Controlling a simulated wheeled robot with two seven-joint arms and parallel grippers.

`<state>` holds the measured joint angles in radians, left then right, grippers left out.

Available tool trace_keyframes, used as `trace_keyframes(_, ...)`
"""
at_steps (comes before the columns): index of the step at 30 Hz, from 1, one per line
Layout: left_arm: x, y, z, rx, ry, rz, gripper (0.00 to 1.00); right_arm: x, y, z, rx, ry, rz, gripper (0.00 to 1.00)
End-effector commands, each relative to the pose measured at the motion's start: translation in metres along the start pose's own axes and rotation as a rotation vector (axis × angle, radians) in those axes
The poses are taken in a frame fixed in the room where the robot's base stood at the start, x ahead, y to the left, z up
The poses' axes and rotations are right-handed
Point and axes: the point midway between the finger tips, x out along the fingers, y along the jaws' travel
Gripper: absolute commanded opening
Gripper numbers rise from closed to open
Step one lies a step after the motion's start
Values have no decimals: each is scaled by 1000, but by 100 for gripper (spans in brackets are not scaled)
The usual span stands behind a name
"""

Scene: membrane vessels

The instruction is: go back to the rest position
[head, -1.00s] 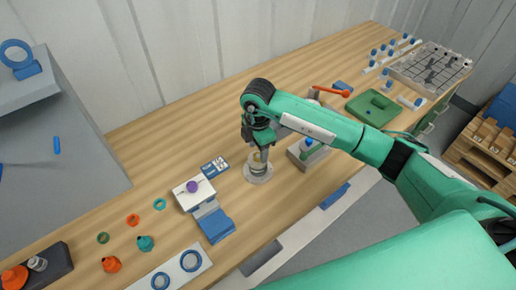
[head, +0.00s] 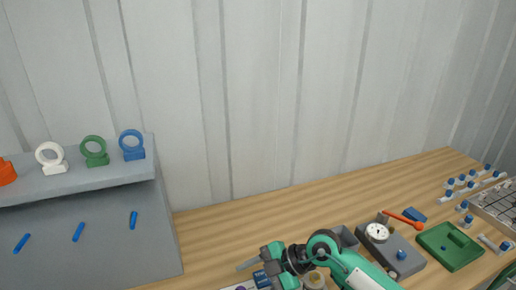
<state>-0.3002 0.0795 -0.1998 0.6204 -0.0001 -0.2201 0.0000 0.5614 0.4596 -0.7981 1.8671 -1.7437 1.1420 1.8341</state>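My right arm comes in from the lower right edge. Its green and black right gripper (head: 262,270) is low in the head view, over the wooden table, and is cut by the bottom edge. A thin grey finger points left from it. The other finger is not clear, so I cannot tell how far the gripper is open. I see nothing clearly held in it. My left gripper is not in view.
A grey panel (head: 120,240) with blue pegs and a shelf of coloured rings stands at left. Right of the arm are a grey box with a dial gauge (head: 377,233), a red-handled tool (head: 404,219) and a green tray (head: 449,247). The table's back strip (head: 240,222) is clear.

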Motion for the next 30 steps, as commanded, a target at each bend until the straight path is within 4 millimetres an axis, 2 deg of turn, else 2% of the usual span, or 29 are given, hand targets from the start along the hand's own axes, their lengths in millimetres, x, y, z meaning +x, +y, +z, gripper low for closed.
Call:
trace_keyframes(1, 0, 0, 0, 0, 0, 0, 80, 3, 4, -19, -15, 90, 69, 53)
trace_keyframes(6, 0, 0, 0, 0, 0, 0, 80, -9, 26, -70, -42, 331, 349, 53)
trace_keyframes(10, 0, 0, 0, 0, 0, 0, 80, -33, 44, -93, -20, 453, 589, 53)
trace_keyframes(14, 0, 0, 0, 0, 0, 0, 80, -66, 58, -98, 43, 518, 836, 53)
trace_keyframes(17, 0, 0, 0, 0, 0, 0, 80, -93, 64, -91, 116, 526, 1022, 53)
trace_keyframes(23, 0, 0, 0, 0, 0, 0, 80, -143, 59, -50, 327, 435, 1349, 53)
trace_keyframes(26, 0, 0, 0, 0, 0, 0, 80, -162, 45, -21, 461, 341, 1474, 53)
trace_keyframes(30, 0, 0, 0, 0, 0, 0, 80, -178, 13, 22, 668, 164, 1591, 53)
